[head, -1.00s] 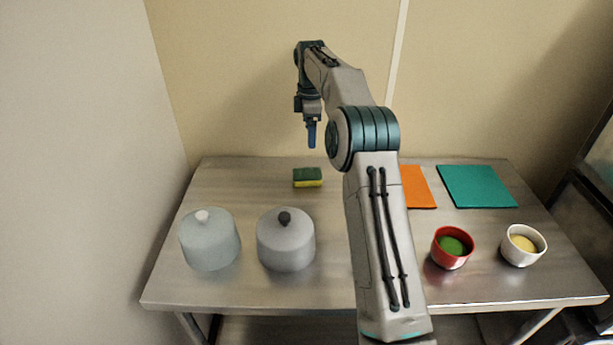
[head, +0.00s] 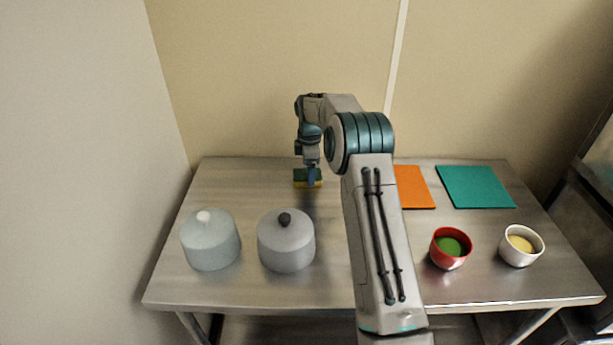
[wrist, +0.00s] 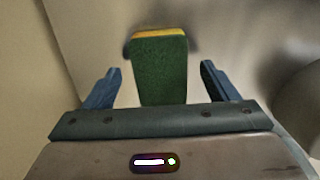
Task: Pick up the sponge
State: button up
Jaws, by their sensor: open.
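The sponge (head: 300,175) is a small block with a dark green top and a yellow side, lying on the metal table at the back left. In the wrist view the sponge (wrist: 159,72) lies lengthwise between my two blue fingers, with a gap on each side. My gripper (head: 312,178) points down at the sponge and partly covers it in the head view. In the wrist view my gripper (wrist: 158,82) is open, with nothing held. I cannot tell the exact height of the fingertips over the table.
Two grey lidded pots (head: 210,242) (head: 286,243) stand at the front left of the table (head: 330,285). At the right lie an orange board (head: 413,187) and a teal board (head: 475,187), with a red bowl (head: 450,250) and a white bowl (head: 521,247) in front. A wall rises behind.

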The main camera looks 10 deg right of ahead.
jog(key=shift+f, duration=0.35)
jog(key=c, duration=1.1)
jog(key=shift+o, duration=0.2)
jog(key=shift+r, duration=0.15)
notch_tip(320, 180, up, 18)
